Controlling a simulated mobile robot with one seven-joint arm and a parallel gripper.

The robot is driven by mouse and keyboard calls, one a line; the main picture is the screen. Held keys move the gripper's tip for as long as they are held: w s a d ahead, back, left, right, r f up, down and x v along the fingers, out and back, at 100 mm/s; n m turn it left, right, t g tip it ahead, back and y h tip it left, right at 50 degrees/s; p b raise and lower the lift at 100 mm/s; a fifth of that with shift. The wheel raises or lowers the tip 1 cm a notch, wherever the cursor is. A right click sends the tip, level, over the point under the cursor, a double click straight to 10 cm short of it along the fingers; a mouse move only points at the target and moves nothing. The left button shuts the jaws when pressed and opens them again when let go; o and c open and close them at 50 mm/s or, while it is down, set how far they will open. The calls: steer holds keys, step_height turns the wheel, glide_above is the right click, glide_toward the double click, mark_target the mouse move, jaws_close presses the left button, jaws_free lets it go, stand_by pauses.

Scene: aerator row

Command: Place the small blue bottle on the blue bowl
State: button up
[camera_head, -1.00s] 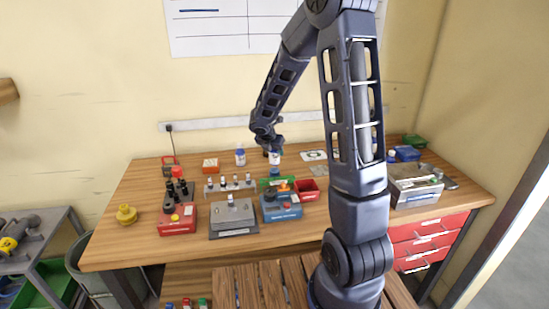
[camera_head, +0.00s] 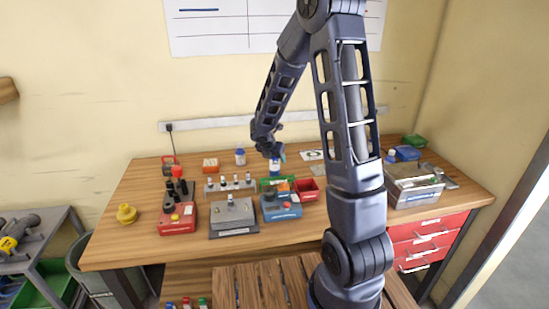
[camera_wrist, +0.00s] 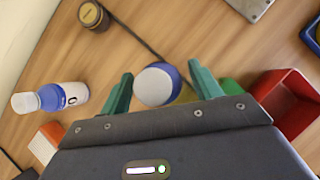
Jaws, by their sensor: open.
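The small blue bottle (camera_head: 275,163), white with blue, appears upright beneath my gripper (camera_head: 281,153) at the back middle of the table. The blue bowl (camera_head: 275,173) shows as a small blue patch directly under it; the bottle seems to rest on it, though the contact is too small to make out. In the wrist view, my gripper (camera_wrist: 160,68) has its two green fingers spread, with a gap on either side. The bottle's pale round top (camera_wrist: 153,86) lies between them, with blue around its edge, hiding most of what is beneath.
Another blue and white bottle (camera_head: 240,157) stands to the left, also in the wrist view (camera_wrist: 75,94). A red bin (camera_head: 307,190) is to the right. Boxes with knobs (camera_head: 178,217) and a row of small vials (camera_head: 229,185) stand in front. The table's left front is mostly clear.

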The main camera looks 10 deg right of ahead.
steer(key=shift+s+a+r, duration=0.1)
steer(key=shift+r, duration=0.35)
steer(key=v, duration=1.1)
steer(key=s+d+r+m+g, duration=0.1)
steer(key=s+d+r+m, duration=0.85)
steer(key=s+m, duration=0.35)
steer(key=s+d+r+m+y, duration=0.1)
steer(key=s+r+m+y, duration=0.1)
steer(key=s+m, duration=0.5)
steer(key=s+d+r+m+y, duration=0.1)
steer(key=s+r+m+y, duration=0.1)
steer(key=s+m, duration=0.6)
steer(key=shift+s+r+m, duration=0.3)
steer(key=shift+s+r, duration=0.05)
steer(key=shift+r, duration=0.2)
